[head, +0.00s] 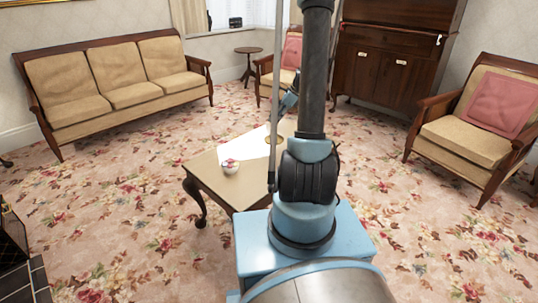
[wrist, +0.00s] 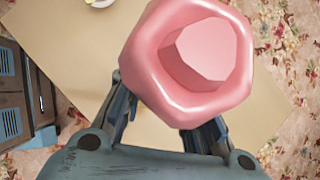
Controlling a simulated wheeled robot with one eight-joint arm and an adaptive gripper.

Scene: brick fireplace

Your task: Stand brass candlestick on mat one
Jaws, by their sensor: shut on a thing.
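My gripper (wrist: 162,120) is shut on a pink, glossy, faceted object (wrist: 187,58) with a hollow top and a paler block inside it. The object is close to the wrist camera and hides its own lower part and the fingertips. It is not brass-coloured, and I cannot tell whether it is the candlestick. The low table (head: 213,182) lies below in the wrist view (wrist: 65,65). In the head view my arm hides most of the gripper and part of the tabletop.
A small white and red bowl (head: 230,167) stands on the table's left part; a bowl edge also shows in the wrist view (wrist: 99,2). A sofa (head: 120,85), an armchair (head: 470,130) and a dark cabinet (head: 385,65) stand around. The carpet left of the table is clear.

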